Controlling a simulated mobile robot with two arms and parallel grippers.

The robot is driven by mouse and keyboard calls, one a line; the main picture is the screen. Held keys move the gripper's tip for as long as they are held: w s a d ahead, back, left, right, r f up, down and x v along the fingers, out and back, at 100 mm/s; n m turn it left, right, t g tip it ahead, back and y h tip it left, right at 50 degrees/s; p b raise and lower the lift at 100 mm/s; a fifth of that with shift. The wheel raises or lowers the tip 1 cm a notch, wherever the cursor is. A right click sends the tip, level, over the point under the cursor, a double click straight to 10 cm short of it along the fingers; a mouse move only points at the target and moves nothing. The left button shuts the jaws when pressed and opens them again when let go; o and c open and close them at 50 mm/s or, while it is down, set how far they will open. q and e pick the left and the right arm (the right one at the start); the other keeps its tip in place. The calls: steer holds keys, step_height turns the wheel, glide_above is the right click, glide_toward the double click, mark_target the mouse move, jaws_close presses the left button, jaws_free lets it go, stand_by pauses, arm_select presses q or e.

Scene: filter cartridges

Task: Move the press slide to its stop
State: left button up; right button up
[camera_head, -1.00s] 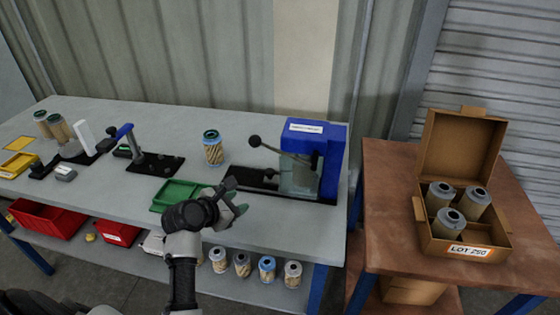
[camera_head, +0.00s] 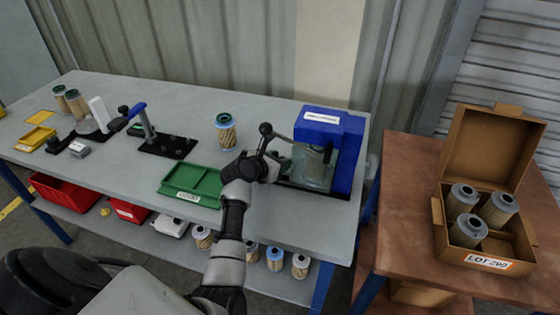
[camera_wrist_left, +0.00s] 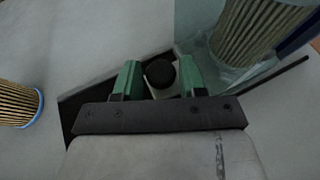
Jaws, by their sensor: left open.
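The blue press (camera_head: 353,154) stands at the right end of the grey bench, with a clear guard (camera_head: 307,174) on its left side. A filter cartridge (camera_wrist_left: 258,30) shows inside the guard in the left wrist view. A round black knob (camera_wrist_left: 160,73) on a pale block, apparently the press slide, lies on the dark base left of the guard. My left gripper (camera_wrist_left: 159,84) is open, its green fingers on either side of the knob; contact cannot be told. In the head view my left gripper (camera_head: 264,167) hides the slide. My right gripper is not in view.
The press lever's ball (camera_head: 265,128) rises just behind my left gripper. A loose cartridge (camera_head: 226,133) stands left of the press, and a green tray (camera_head: 192,180) lies nearer the front. A carton (camera_head: 470,249) with cartridges sits on the brown table.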

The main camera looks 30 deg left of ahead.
arm_select(q)
steer(key=shift+w+f, duration=0.15)
steer(key=shift+w, duration=0.1)
steer(key=c, duration=0.5)
jaws_close()
steer(key=s+a, duration=0.1)
steer(key=a, duration=0.3)
steer(key=s+a+p, duration=0.1)
steer(key=a, duration=0.3)
steer(key=s+a+p, duration=0.1)
steer(key=a, duration=0.4)
steer(key=shift+s, duration=0.1)
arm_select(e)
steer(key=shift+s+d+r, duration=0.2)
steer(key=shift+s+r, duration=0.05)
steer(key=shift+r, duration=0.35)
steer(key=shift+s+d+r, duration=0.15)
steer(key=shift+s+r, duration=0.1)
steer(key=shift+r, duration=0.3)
arm_select(q)
steer(key=o, duration=0.5)
jaws_free()
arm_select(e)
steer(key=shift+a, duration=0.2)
